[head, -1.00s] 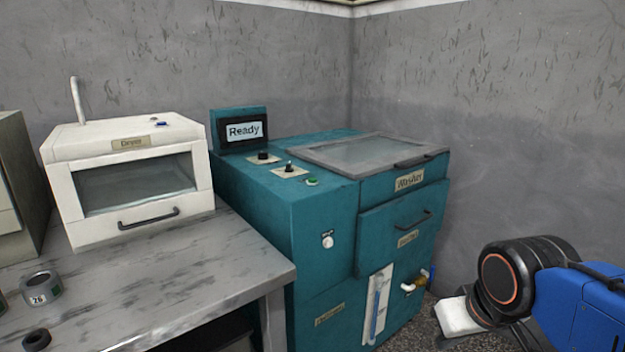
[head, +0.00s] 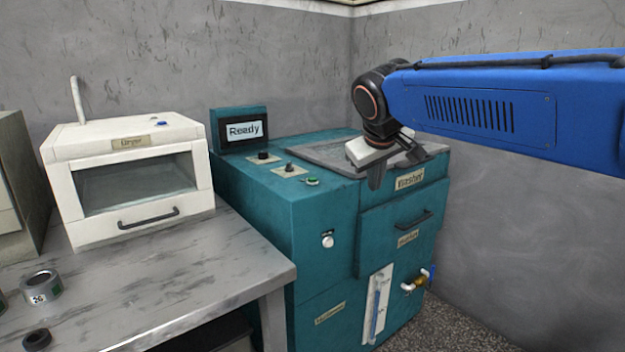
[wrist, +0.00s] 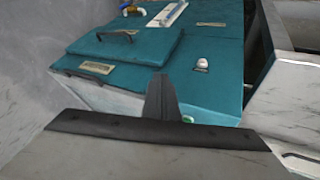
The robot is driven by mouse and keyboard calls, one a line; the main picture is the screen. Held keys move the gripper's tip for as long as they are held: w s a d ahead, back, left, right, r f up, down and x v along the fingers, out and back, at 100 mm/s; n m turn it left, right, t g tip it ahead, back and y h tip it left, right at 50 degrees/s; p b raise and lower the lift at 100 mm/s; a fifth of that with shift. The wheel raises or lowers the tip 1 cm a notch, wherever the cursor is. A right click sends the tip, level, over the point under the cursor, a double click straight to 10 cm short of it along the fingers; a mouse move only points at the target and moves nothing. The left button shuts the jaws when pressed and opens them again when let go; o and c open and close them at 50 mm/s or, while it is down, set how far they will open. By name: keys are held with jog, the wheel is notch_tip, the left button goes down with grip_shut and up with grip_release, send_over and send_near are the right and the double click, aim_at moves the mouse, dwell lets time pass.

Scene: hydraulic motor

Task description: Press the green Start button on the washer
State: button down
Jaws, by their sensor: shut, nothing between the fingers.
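The teal washer (head: 325,220) stands in the corner, and its display (head: 243,130) reads "Ready". The green Start button (head: 312,181) is on the washer's top near the front edge, right of two black knobs. In the wrist view the green button (wrist: 188,119) shows just right of the fingertips, partly cut off by my gripper's body. My gripper (head: 375,182) is shut and empty, pointing down over the right part of the washer top, to the right of the button and apart from it. In the wrist view the shut fingers (wrist: 160,95) stand in front of the washer.
A white button (head: 327,241) is on the washer front. A white dryer (head: 130,180) stands on the grey table (head: 190,270) at left, with metal rings near its edge.

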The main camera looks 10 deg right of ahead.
notch_tip(320, 180, up, 8)
jog(key=n+t, duration=0.2)
send_over(312, 179)
jog(key=shift+s+a+r+h, duration=0.1)
jog(key=shift+s+r+h, duration=0.1)
jog(key=shift+h, duration=0.1)
jog(key=shift+f, duration=0.1)
jog(key=shift+f, duration=4.35)
jog(key=shift+f, duration=0.25)
jog(key=shift+f, duration=0.2)
jog(key=shift+f, duration=0.35)
jog(key=shift+r, duration=0.8)
